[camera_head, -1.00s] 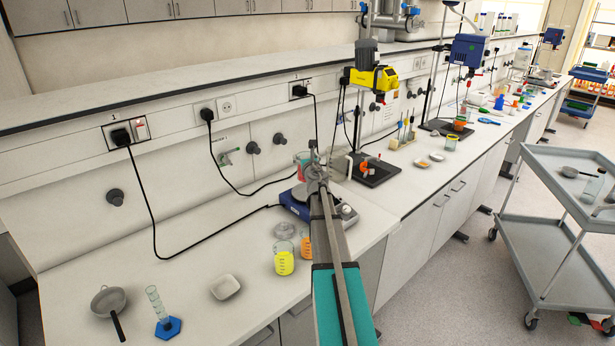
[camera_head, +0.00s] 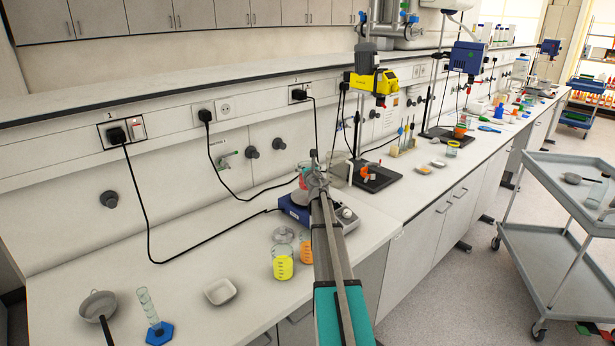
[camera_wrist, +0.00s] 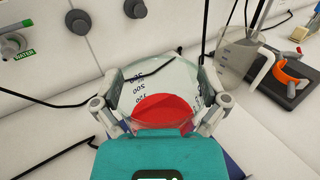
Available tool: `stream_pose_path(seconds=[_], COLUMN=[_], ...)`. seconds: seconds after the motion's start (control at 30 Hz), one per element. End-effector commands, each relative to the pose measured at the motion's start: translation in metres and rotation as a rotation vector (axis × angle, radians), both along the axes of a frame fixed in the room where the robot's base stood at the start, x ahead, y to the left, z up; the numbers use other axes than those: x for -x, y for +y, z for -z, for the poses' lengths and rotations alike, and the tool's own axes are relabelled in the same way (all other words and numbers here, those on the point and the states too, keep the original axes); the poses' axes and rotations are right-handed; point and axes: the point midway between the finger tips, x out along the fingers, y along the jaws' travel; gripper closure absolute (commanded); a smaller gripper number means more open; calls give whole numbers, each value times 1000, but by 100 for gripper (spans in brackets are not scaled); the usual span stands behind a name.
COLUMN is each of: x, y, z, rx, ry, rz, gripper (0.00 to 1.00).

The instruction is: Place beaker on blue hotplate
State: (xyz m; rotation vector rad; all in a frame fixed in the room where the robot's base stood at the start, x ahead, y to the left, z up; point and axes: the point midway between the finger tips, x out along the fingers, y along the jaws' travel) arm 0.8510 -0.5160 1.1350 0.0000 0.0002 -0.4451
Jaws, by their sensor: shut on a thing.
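A clear glass beaker with red liquid and volume marks (camera_wrist: 165,95) is between the fingers of my gripper (camera_wrist: 163,100), which is shut on it. In the head view the beaker (camera_head: 303,178) shows partly behind my gripper (camera_head: 316,178), above the hotplate. The blue hotplate (camera_head: 293,210) stands on the bench with a round top plate, partly hidden by my arm. A blue edge also shows low in the wrist view. I cannot tell whether the beaker's base touches the plate.
Beakers with yellow (camera_head: 283,267) and orange (camera_head: 306,252) liquid stand in front of the hotplate. A white dish (camera_head: 220,291), a cylinder on a blue foot (camera_head: 152,315) and a strainer (camera_head: 97,304) are at left. A black stand base (camera_head: 375,177) is at right.

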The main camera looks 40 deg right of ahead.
Motion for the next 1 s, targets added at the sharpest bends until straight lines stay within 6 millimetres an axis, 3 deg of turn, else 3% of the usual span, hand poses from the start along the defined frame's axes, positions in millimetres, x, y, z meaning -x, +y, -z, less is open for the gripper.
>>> stream_pose_path(seconds=[0.27, 0.7, 1.0], x=[-3, -6, -6], y=[-2, -5, -5], z=[4, 37, 40], rx=[0, 0, 0], ry=[0, 0, 0], rz=[0, 0, 0], gripper=[67, 67, 67])
